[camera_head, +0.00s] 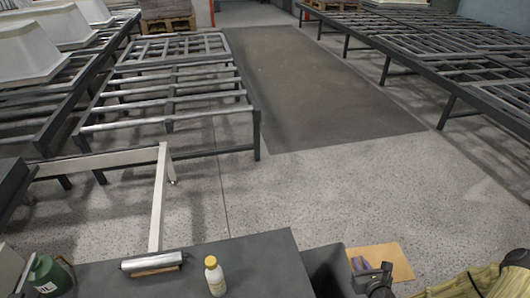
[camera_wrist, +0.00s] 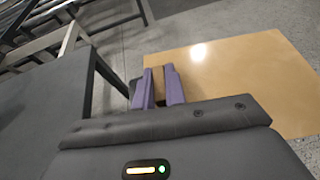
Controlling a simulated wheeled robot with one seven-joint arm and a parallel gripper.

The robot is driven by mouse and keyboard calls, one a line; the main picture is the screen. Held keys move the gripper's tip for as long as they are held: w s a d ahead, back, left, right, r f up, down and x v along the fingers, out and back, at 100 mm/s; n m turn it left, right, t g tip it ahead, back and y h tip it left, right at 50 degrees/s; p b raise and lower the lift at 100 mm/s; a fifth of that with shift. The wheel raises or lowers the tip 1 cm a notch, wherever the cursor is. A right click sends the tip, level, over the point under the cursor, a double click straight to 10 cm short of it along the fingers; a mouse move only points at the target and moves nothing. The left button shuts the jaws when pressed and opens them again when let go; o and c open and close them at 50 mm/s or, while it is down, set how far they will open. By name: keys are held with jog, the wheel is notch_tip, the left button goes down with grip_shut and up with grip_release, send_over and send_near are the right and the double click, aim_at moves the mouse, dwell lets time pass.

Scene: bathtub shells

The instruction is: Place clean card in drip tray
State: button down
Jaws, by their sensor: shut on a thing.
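A flat tan card (camera_head: 392,259) is held out at the lower right of the head view, past the right end of a dark bench. It fills much of the right side of the wrist view (camera_wrist: 235,80). My gripper (camera_head: 362,265) has purple fingers and is shut on the card's near left edge; the fingers also show in the wrist view (camera_wrist: 159,86). The card looks raised above the concrete floor. A dark open-looking box (camera_head: 333,262) sits between the bench and my gripper; I cannot tell whether it is the drip tray.
On the dark bench (camera_head: 265,255) stand a yellow-capped bottle (camera_head: 214,276), a metal roller (camera_head: 152,261) and a green canister (camera_head: 47,275). Metal racks (camera_head: 170,90) stand beyond, some bearing white tub shells (camera_head: 70,25). Open floor lies between the racks.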

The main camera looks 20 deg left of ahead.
notch_tip(320, 180, down, 6)
jog(key=s+d+m+t+h, duration=0.1)
jog(key=s+m+h, duration=0.1)
jog(key=m+h, duration=0.2)
jog(key=shift+s+d+f+m+h, duration=0.15)
jog(key=shift+s+d+m+h, duration=0.2)
jog(key=shift+h, duration=0.35)
jog(key=shift+w+a, duration=0.1)
